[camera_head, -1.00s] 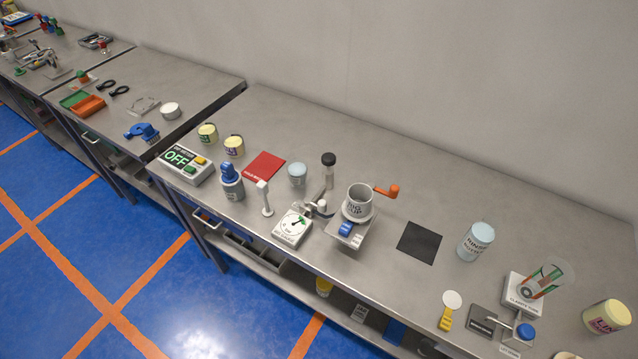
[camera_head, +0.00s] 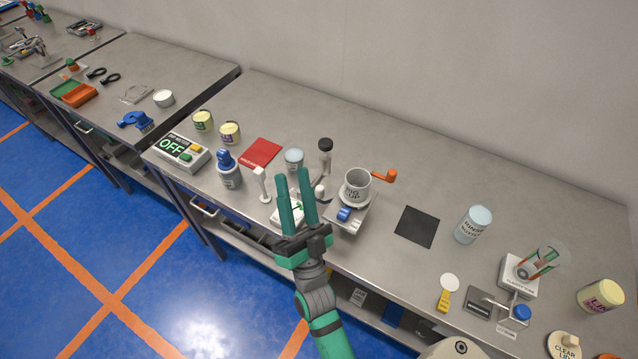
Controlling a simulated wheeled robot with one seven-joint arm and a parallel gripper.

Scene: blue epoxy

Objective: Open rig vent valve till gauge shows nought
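The rig on the near bench has a white gauge box (camera_head: 281,217), a grey cup (camera_head: 356,186), an orange handle (camera_head: 385,176), a black-topped post (camera_head: 325,150) and a blue lever (camera_head: 345,214). I cannot tell for sure which part is the vent valve. My gripper (camera_head: 292,173) is in front of the gauge in the head view, with its two green fingers apart and nothing between them. The fingers hide much of the gauge dial and parts near it, and its reading is too small to tell.
Bench between cup and mat is clear.

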